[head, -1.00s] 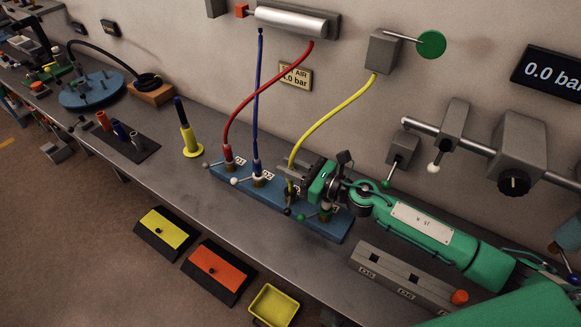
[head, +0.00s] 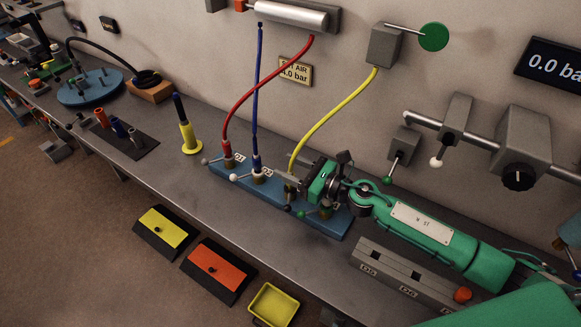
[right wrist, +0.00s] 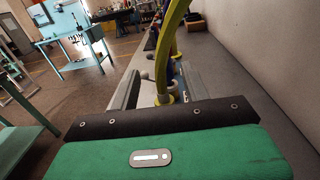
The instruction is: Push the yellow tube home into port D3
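The yellow tube (head: 334,115) hangs from a grey wall box and curves down to the blue port block (head: 325,220). Its lower end meets the third port from the left, partly hidden by my right gripper (head: 287,180). In the right wrist view the yellow tube (right wrist: 173,40) passes between the fingers of my right gripper (right wrist: 160,92). The fingers stand apart, with a clear gap on the tube's left side, so the gripper looks open around it. A yellow collar shows at the tube's foot. How deep it sits in the port cannot be told. My left gripper is out of view.
A red tube (head: 255,86) and a blue tube (head: 257,100) run to the two ports on the left. Small levers stick out along the block's front. A yellow-based post (head: 188,138) stands left of it. A grey slotted block (head: 405,274) lies on the bench's front right.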

